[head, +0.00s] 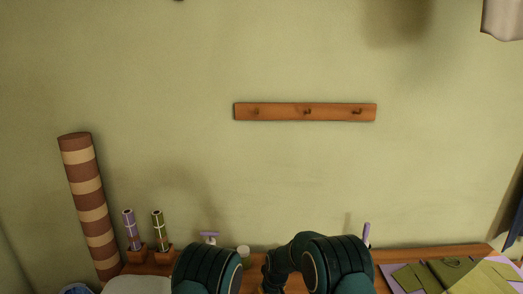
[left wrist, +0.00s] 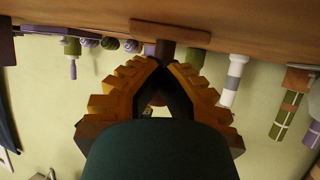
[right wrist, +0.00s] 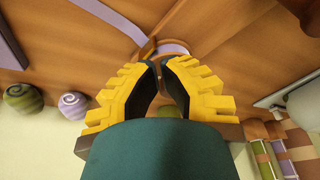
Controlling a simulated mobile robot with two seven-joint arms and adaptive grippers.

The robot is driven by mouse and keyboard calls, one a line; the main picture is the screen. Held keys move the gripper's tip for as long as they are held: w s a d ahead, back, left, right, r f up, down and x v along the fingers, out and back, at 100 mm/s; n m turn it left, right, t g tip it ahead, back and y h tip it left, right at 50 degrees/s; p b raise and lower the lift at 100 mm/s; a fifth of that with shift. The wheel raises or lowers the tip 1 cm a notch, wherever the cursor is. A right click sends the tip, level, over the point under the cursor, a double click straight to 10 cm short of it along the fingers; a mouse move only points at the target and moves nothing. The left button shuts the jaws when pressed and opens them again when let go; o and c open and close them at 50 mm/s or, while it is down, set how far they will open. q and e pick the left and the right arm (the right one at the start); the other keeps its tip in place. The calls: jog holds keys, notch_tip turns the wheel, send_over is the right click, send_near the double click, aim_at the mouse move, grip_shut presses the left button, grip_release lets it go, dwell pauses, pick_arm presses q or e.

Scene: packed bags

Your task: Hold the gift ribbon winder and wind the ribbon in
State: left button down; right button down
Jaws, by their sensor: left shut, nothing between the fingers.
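In the right wrist view a purple ribbon strip (right wrist: 110,20) runs across the wooden table to a round purple-edged piece (right wrist: 172,47), perhaps the winder's spool, just beyond my right fingertips. My right gripper (right wrist: 158,64) has its fingertips close together; whether anything is between them is unclear. My left gripper (left wrist: 163,64) is shut and empty, its tips near a dark brown post under a wooden block (left wrist: 170,34), possibly part of the winder.
A striped brown roll (head: 86,205) leans on the wall at left, beside a purple roll (head: 131,228) and a green roll (head: 158,230) in wooden holders. Olive and purple sheets (head: 420,277) lie at the table's right. A hook rail (head: 305,112) hangs above.

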jog(key=shift+s+a, duration=0.3)
jog(key=shift+a, duration=0.25)
dwell(0.4)
jog(key=shift+s, duration=0.2)
jog(key=shift+s, duration=0.2)
jog(key=w+v, duration=0.1)
jog(key=v, duration=0.5)
jog(key=shift+a, duration=0.3)
jog(key=c, duration=1.7)
grip_release()
jog(key=shift+w+r, duration=0.1)
jog(key=shift+w+d+r, duration=0.2)
jog(key=shift+w+d, duration=0.05)
jog(key=shift+w, duration=0.2)
jog(key=shift+w+d+r, duration=0.25)
jog(key=shift+w, duration=0.15)
grip_shut()
jog(key=shift+s+d+x, duration=0.15)
jog(key=shift+s+x, duration=0.1)
jog(key=shift+x, duration=0.85)
jog(key=shift+s+d+x, duration=0.1)
jog(key=shift+s+x, duration=0.1)
jog(key=shift+x, duration=0.95)
jog(key=shift+s+d+x, duration=0.15)
jog(key=shift+s+x, duration=0.1)
jog(key=shift+x, duration=0.85)
